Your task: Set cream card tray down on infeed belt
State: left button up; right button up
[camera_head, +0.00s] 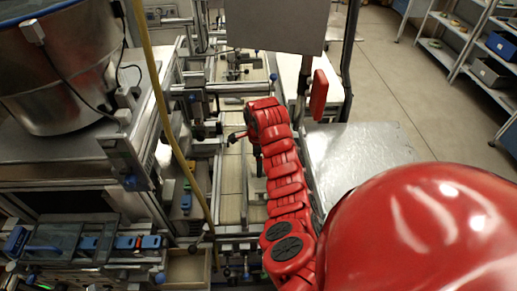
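A red jointed arm, which I take to be my right one, reaches up from the bottom centre. Its small dark gripper (237,136) is over the machine's central lane, and its fingers are too small to show whether they are open or shut. A pale belt-like strip (232,182) runs lengthwise under and left of the arm and may be the infeed belt. I cannot make out a cream card tray for certain. A beige open box (187,269) sits low at the left of the lane. My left gripper is not in view.
A large metal bowl (62,80) stands on a machine at left. A yellow hose (163,110) hangs across the view. A grey panel (278,25) blocks part of the top. A bare metal table (358,150) is right of the arm. Shelves (470,40) stand far right beyond clear floor.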

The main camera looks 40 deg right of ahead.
notch_tip(320, 180, up, 11)
jog(key=p, duration=0.3)
jog(key=shift+r+p, duration=0.2)
jog(key=shift+p, duration=0.1)
jog(key=shift+s+f, duration=0.1)
